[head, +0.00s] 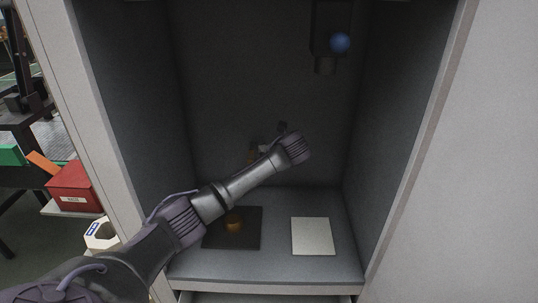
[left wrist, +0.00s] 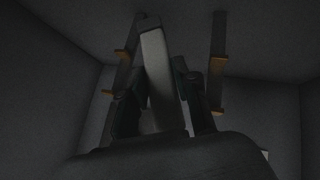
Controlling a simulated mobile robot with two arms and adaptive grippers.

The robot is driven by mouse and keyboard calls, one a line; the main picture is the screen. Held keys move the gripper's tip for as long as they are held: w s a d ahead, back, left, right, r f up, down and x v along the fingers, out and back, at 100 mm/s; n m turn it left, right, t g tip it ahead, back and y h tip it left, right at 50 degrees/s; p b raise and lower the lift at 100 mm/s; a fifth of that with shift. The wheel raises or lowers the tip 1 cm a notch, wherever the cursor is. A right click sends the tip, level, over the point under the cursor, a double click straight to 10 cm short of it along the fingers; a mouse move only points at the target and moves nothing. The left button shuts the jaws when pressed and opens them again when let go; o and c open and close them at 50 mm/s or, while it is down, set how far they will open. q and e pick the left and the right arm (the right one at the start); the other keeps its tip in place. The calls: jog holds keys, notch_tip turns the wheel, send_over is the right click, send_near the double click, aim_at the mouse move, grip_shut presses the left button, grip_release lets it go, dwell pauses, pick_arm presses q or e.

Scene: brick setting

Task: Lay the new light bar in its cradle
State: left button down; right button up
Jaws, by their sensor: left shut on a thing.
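The pale light bar (left wrist: 154,48) stands lengthwise between the dark fingers of my left gripper (left wrist: 160,85) in the left wrist view. The gripper is shut on it. Two dark strips with orange clips, perhaps the cradle, flank the bar: one on the left (left wrist: 122,57) and one on the right (left wrist: 217,62). The bar's far end lies between them in the picture; I cannot tell whether it touches anything. In the head view my left arm reaches into the cabinet, and its wrist hides the gripper and most of the bar. My right gripper is out of view.
The grey cabinet (head: 262,272) has close side walls. A black fixture with a blue ball (head: 340,43) hangs at the upper right. A red box (head: 73,187) stands outside left.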

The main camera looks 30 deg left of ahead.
pick_arm(q)
jog(key=c, duration=0.8)
grip_release()
jog(key=shift+o, duration=0.2)
jog(key=shift+d+r, duration=0.1)
jog(key=shift+d, duration=0.05)
jog(key=v, duration=1.1)
jog(key=shift+s+d+r, duration=0.2)
jog(key=shift+s+r, duration=0.05)
jog(key=shift+s, duration=0.05)
jog(key=shift+f, duration=0.1)
